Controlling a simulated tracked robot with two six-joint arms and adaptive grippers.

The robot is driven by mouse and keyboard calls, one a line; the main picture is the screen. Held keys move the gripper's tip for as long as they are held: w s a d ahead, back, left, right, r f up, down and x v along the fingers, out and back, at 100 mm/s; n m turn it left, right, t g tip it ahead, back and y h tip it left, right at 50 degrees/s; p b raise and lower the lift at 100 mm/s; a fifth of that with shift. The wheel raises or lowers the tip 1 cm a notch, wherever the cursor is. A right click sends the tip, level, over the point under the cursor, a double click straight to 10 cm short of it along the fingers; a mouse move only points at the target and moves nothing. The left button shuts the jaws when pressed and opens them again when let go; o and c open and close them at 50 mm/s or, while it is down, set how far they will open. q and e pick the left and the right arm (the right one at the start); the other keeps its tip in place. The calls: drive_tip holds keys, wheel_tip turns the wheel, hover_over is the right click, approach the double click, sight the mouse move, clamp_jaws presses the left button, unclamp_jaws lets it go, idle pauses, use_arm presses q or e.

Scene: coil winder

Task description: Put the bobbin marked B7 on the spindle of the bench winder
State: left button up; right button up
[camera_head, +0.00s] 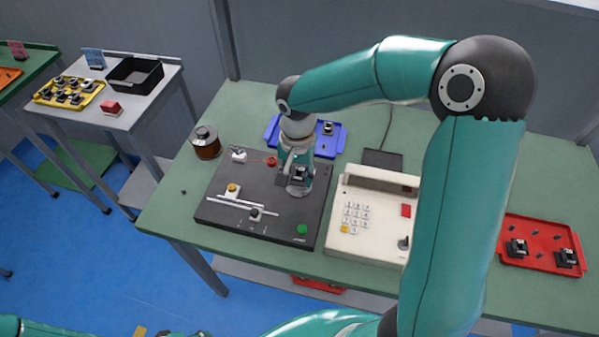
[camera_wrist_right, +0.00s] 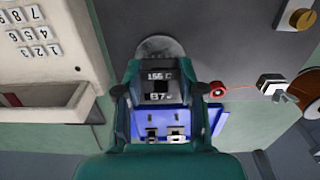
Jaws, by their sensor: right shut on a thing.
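My right gripper (camera_head: 297,170) is shut on a black bobbin (camera_wrist_right: 158,88) over the dark bench winder (camera_head: 225,200). In the right wrist view the bobbin's label reads "156 C" and "B7", and it sits between both fingers with a square hole in its middle. A round grey disc (camera_wrist_right: 160,47) on the winder shows just beyond the bobbin; in the head view the disc (camera_head: 298,190) is right below the gripper. The spindle itself is hidden. I cannot tell whether the bobbin touches the disc or the spindle. My left gripper is not in view.
A blue tray (camera_head: 335,148) with a dark bobbin lies behind the gripper. A copper wire spool (camera_head: 205,143) stands left of the winder. A cream keypad unit (camera_head: 365,235) is close on the right. A red tray (camera_head: 541,232) with bobbins lies further right.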

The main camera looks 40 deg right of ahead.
drive_tip(key=shift+f+b, duration=0.8)
drive_tip(key=shift+f, duration=0.15)
drive_tip(key=o, duration=0.8)
drive_tip(key=shift+r, duration=0.1)
wheel_tip(320, 180, up, 12)
drive_tip(key=shift+f, duration=0.1)
